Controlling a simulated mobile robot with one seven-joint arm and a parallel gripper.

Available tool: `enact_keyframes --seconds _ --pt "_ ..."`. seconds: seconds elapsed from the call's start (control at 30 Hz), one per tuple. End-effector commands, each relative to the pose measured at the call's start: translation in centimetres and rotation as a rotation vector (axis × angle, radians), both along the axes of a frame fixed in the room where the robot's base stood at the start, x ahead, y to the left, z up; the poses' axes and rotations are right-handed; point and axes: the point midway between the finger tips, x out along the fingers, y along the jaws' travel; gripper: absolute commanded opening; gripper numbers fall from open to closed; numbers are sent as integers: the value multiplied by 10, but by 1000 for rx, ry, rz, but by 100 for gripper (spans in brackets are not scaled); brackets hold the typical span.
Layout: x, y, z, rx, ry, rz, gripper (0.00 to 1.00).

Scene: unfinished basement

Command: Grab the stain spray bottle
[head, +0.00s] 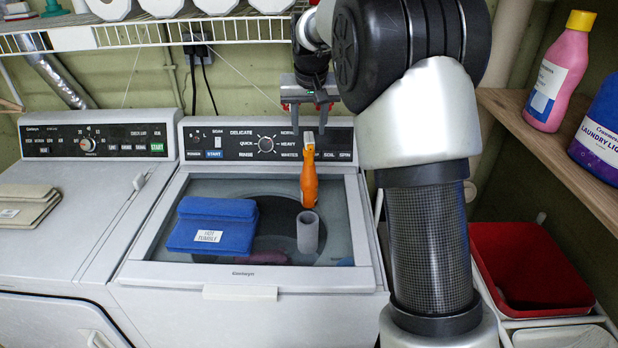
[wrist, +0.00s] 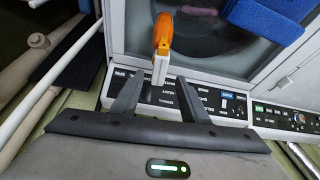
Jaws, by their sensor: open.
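A slim orange object with a pale, narrow top (head: 309,183) stands upright on the right washer's lid, near the control panel. It looks like the spray bottle, but I can read no label on it. In the wrist view the orange body (wrist: 163,31) shows just ahead of the fingers, its pale top towards me. My gripper (head: 308,119) is open and points down over the panel, close above the pale top. In the wrist view the fingertips (wrist: 160,80) lie either side of that top. I cannot tell whether they touch it.
On the glass lid (head: 338,205) are a folded blue cloth (head: 214,226) and a grey cylinder (head: 307,232). A wire shelf (head: 130,33) hangs above.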

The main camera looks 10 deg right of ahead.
Motion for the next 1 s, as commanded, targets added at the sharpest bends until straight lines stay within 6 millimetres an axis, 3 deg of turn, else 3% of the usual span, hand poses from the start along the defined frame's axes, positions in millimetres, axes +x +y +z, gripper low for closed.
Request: enact_keyframes --seconds 0.2,0.5,0.73,1.0 --pt "10 -3 -30 0 3 -1 41" --pt "13 -3 -34 0 0 0 41" --pt "13 -3 -34 0 0 0 2" --pt "13 -3 -34 0 0 0 0"
